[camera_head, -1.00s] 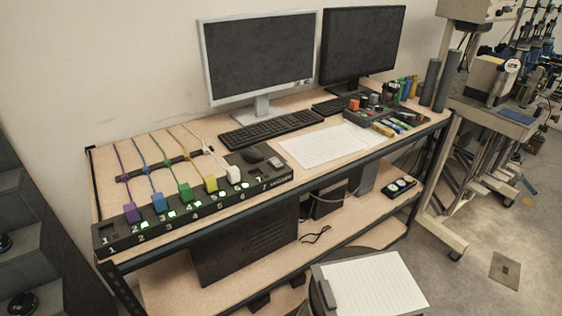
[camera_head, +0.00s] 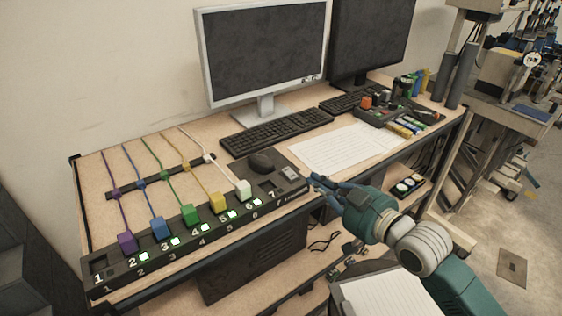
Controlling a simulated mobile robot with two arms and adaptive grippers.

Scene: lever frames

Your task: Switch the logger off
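A long black power strip (camera_head: 110,268) runs along the front left of the desk, its positions marked with white numbers. Purple (camera_head: 127,242), blue (camera_head: 160,229), green (camera_head: 189,214), yellow (camera_head: 217,202) and white (camera_head: 243,188) plugs sit in it, each beside a lit green switch. No logger can be made out by name; the cords run to the back of the desk. My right gripper (camera_head: 313,184) is just off the strip's right end, near position 7, and appears empty. Its fingers are too small and overlapped to judge the opening. My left gripper is out of view.
A black mouse (camera_head: 261,161) lies behind the strip's right part. Keyboards (camera_head: 277,131), two monitors (camera_head: 265,55), a paper sheet (camera_head: 345,147) and a small tray of parts (camera_head: 385,116) occupy the desk. A notepad (camera_head: 385,295) lies below the desk front.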

